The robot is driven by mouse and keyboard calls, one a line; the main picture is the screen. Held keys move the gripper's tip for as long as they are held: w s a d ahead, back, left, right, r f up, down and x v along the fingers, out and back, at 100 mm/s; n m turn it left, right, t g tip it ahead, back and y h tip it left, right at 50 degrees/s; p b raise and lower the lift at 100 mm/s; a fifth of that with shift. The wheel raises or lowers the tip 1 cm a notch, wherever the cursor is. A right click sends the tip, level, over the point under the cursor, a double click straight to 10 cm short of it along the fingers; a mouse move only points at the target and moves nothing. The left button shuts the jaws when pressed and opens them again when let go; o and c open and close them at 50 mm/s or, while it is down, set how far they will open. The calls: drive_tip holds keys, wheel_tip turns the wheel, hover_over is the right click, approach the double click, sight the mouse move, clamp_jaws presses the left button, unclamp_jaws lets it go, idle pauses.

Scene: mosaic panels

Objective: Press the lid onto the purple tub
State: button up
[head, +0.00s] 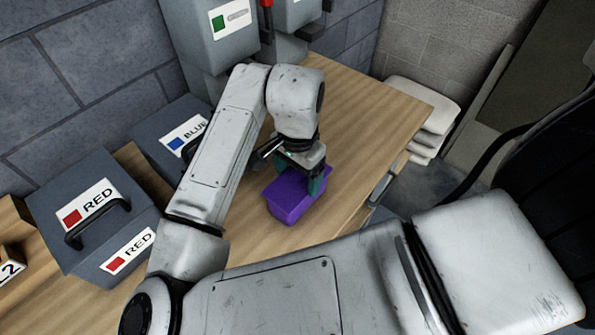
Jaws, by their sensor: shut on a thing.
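The purple tub (287,206) stands on the wooden table, near its right edge. My gripper (300,178) is over the tub's far part, with its teal fingers coming down at the tub's top and sides. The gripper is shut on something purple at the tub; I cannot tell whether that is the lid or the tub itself. A separate lid cannot be made out, and the gripper hides part of the tub's top.
Grey boxes labelled RED (135,205) and BLUE (165,133) stand along the wall at the left. A grey unit with a green label (213,45) is at the back. The wooden table (365,110) is clear behind the tub. White sacks (425,105) lie beyond the table's right edge.

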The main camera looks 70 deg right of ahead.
idle(0.4)
drive_tip(key=o, duration=0.9)
drive_tip(key=shift+r, duration=0.1)
drive_tip(key=shift+r+p, duration=3)
drive_tip(key=shift+r, duration=0.4)
drive_tip(key=shift+c, duration=0.3)
clamp_jaws()
